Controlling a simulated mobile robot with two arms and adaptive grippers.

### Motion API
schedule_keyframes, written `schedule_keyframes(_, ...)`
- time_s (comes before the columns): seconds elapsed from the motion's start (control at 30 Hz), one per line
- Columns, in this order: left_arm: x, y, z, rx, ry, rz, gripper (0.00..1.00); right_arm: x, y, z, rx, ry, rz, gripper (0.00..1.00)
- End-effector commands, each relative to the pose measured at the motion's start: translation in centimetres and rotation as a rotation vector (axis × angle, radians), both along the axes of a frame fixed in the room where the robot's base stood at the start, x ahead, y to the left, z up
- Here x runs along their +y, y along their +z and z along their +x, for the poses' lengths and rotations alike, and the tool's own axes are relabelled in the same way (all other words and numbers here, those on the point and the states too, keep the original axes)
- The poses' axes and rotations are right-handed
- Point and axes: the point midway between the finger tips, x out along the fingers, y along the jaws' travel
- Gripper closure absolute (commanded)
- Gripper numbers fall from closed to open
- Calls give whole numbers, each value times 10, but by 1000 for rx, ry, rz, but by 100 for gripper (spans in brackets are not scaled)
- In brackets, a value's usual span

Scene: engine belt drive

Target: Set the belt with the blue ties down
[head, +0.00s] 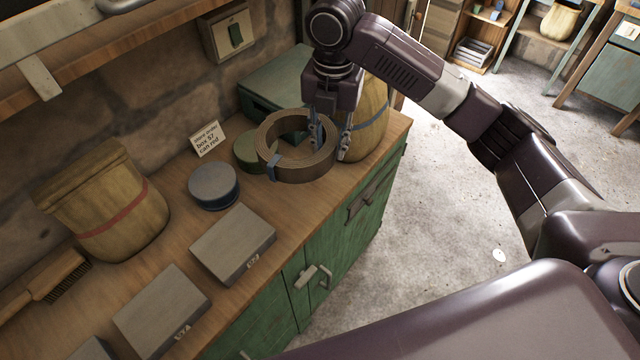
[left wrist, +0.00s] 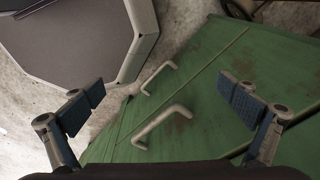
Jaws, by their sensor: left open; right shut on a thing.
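The coiled brown belt with blue ties (head: 300,165) shows in the head view near the far end of the wooden counter. My right gripper (head: 330,140) is shut on the coil's right side, with its fingers pointing down. I cannot tell whether the coil touches the counter. It partly hides a round green can (head: 254,152). My left gripper (left wrist: 168,112) is open and empty in the left wrist view, in front of the green cabinet doors. The left gripper does not show in the head view.
On the counter (head: 185,230) stand a blue-grey can (head: 214,186), two grey boxes (head: 233,243) (head: 161,311), a red-banded sack (head: 104,208), a brush (head: 48,283), and a note card (head: 208,139). A green box (head: 283,82) and a tan sack (head: 371,118) stand around the right gripper.

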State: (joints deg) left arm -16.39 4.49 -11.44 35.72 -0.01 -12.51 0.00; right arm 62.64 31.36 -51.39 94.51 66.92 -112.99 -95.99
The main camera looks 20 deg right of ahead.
Motion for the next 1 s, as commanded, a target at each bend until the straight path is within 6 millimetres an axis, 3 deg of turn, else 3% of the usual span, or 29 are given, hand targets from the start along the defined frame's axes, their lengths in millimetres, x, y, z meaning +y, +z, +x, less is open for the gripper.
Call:
schedule_keyframes(0.1,2,10,-29,40,0,4,0,-1,-28,-1,4,-4,-2,100)
schedule_keyframes(0.23,3,18,-43,57,-1,5,0,-2,-62,-1,4,-4,-2,100)
schedule_keyframes(0.4,2,26,-27,37,-1,4,0,-1,-97,0,1,-3,-2,100)
schedule_keyframes(0.6,0,31,3,-7,-1,-1,0,0,-115,1,-3,-3,1,100)
schedule_keyframes(0.83,1,38,-8,9,-1,1,0,-1,-146,0,1,-4,-2,100)
schedule_keyframes(1.0,2,38,-19,25,-1,3,0,-1,-157,1,-3,-2,-1,100)
